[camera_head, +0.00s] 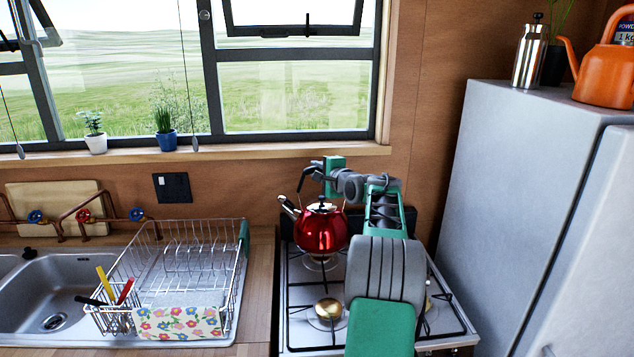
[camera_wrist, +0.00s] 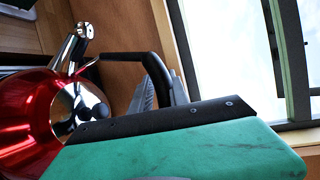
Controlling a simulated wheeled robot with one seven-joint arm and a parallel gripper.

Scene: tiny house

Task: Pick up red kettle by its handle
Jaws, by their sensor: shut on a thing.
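The red kettle (camera_head: 321,231) is at the back left of the stove, upright, with its metal spout to the left. I cannot tell whether it touches the burner. Its black handle (camera_head: 306,178) rises above the lid. My gripper (camera_head: 322,172) is at the top of the handle, shut on it. In the wrist view the kettle (camera_wrist: 28,120) is at the left, and its black handle (camera_wrist: 125,56) runs to my gripper (camera_wrist: 158,80). The green and black gripper body hides part of the kettle there.
The stove (camera_head: 300,306) has black grates and free burners in front. A wire dish rack (camera_head: 170,275) stands to the left beside the sink (camera_head: 50,300). A grey fridge (camera_head: 520,180) is at the right, with an orange kettle (camera_head: 606,75) on top. A window (camera_head: 290,90) is behind.

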